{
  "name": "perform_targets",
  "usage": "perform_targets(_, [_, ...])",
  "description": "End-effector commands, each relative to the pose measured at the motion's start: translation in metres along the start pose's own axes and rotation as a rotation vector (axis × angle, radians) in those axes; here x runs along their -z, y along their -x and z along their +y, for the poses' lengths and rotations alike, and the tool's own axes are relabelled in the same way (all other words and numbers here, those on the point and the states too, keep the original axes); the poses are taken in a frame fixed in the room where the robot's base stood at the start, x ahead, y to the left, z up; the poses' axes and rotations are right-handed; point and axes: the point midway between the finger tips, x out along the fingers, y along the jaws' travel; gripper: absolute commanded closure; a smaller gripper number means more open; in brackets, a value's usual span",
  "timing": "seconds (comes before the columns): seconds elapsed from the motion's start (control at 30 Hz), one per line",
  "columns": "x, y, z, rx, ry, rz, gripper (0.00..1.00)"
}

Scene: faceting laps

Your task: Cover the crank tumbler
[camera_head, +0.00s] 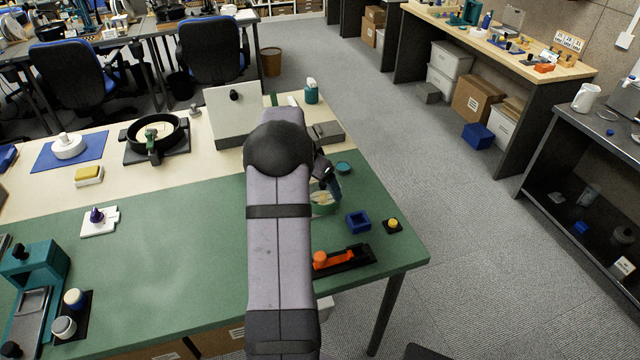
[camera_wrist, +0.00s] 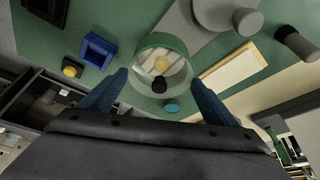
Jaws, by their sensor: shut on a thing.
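My gripper (camera_wrist: 160,82) has its two blue fingers on either side of a round, clear-walled piece with a green rim (camera_wrist: 147,43), shut on it. A yellowish spot and a black knob-like part show within its outline; I cannot tell whether they belong to it. In the head view the green-rimmed piece (camera_head: 323,209) shows beside my forearm, over the green mat, and my gripper (camera_head: 331,189) is partly hidden. A black round open vessel with a green crank-like part (camera_head: 152,140) stands on a dark base at the back left; it may be the crank tumbler.
A blue square box (camera_head: 357,222), a yellow button on a black base (camera_head: 393,225), a black tray with an orange part (camera_head: 343,260) and a teal disc (camera_head: 343,167) are near my gripper. A pale panel with a black knob (camera_head: 223,127) stands behind.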

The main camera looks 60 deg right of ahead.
Motion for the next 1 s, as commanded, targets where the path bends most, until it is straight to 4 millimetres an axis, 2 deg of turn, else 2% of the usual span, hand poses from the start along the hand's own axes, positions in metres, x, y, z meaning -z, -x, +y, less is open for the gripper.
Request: perform_targets(1.0, [-0.004, -0.0095, 0.0, 0.0, 0.0, 0.0, 0.41])
